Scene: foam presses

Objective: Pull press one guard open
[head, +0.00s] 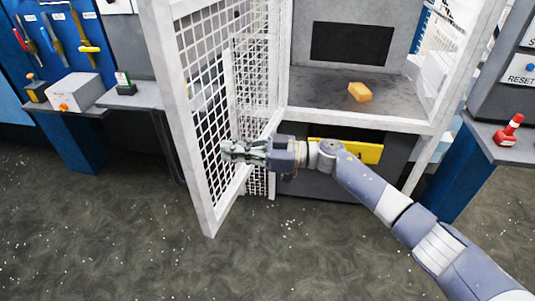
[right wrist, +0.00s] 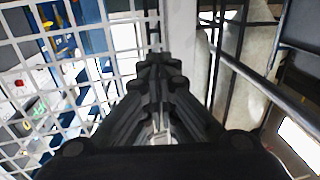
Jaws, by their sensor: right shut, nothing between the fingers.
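The press guard (head: 207,120) is a white-framed mesh door in the head view, swung out to the left on the press. The press opening (head: 345,90) behind it stands exposed, with an orange foam block (head: 360,92) on its grey bed. My right gripper (head: 228,150) is at the inner side of the guard's mesh, low on the door. Its fingers are shut with nothing between them. The right wrist view shows the closed fingers (right wrist: 160,70) with the guard mesh (right wrist: 50,80) on the left; whether they touch it I cannot tell. My left gripper is not in view.
A tool board (head: 60,35) hangs behind. A red-handled item (head: 509,130) stands on the right ledge. The floor (head: 110,220) in front is clear.

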